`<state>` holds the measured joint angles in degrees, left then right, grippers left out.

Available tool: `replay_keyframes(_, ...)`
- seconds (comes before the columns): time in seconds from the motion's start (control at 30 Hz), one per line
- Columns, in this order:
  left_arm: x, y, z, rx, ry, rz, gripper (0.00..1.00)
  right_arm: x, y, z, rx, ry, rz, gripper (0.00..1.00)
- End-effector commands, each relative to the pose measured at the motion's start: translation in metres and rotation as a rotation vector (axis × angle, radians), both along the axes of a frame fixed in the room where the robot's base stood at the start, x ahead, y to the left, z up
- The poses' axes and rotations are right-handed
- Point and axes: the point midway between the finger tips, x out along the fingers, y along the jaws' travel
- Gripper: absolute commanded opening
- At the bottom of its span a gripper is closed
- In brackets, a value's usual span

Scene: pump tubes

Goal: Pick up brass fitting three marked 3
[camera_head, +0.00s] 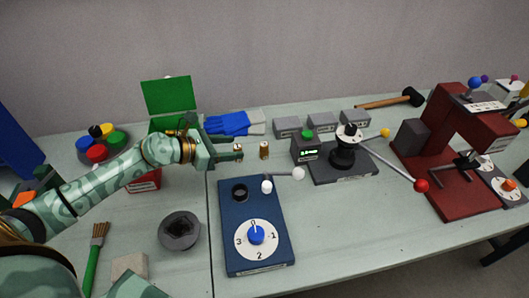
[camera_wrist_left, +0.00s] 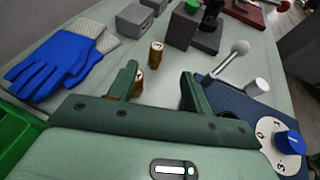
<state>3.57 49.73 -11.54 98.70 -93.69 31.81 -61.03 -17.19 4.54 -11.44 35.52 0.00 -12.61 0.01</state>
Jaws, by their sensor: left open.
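Two small brass fittings stand upright on the table. One brass fitting (camera_head: 264,150) is clear of my gripper and also shows in the left wrist view (camera_wrist_left: 155,53). The other brass fitting (camera_wrist_left: 139,84) is partly hidden behind one finger in the left wrist view; it shows by the fingertips in the head view (camera_head: 238,149). I cannot read a number on either fitting. My left gripper (camera_head: 233,147) is open, its fingers pointing towards the fittings; the space between the fingers looks empty in the left wrist view (camera_wrist_left: 159,76).
A blue dial box (camera_head: 232,208) with a lever stands in front of the fittings. Blue gloves (camera_head: 230,124) and grey blocks (camera_head: 287,126) lie behind. A black lever device (camera_head: 343,157) and red press (camera_head: 450,190) stand right. An open green box (camera_head: 168,97) is behind my left arm.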

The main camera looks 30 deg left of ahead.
Motion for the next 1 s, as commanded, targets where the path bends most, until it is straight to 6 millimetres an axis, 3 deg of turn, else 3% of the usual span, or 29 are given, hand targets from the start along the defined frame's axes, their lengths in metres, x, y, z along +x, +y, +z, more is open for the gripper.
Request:
replay_keyframes(0.1, 0.02, -0.014, -0.01, -0.002, -0.002, 0.001, 0.5, -0.001, -0.001, -0.004, -0.002, 0.003, 0.001, 0.0)
replay_keyframes(0.37, 0.039, -0.026, -0.021, -0.001, 0.001, 0.0, 0.5, -0.002, -0.002, -0.007, -0.003, 0.004, 0.002, 0.0)
replay_keyframes(0.6, 0.07, -0.043, -0.037, -0.003, 0.001, 0.0, 0.5, -0.005, -0.002, -0.017, -0.002, 0.012, 0.002, 0.0)
replay_keyframes(0.93, 0.077, -0.048, -0.039, 0.0, 0.002, -0.001, 0.5, -0.005, -0.002, -0.018, -0.002, 0.013, 0.002, 0.0)
replay_keyframes(1.0, 0.077, -0.048, -0.039, 0.0, 0.002, -0.001, 0.3, -0.005, -0.001, -0.018, -0.002, 0.013, 0.002, 0.0)
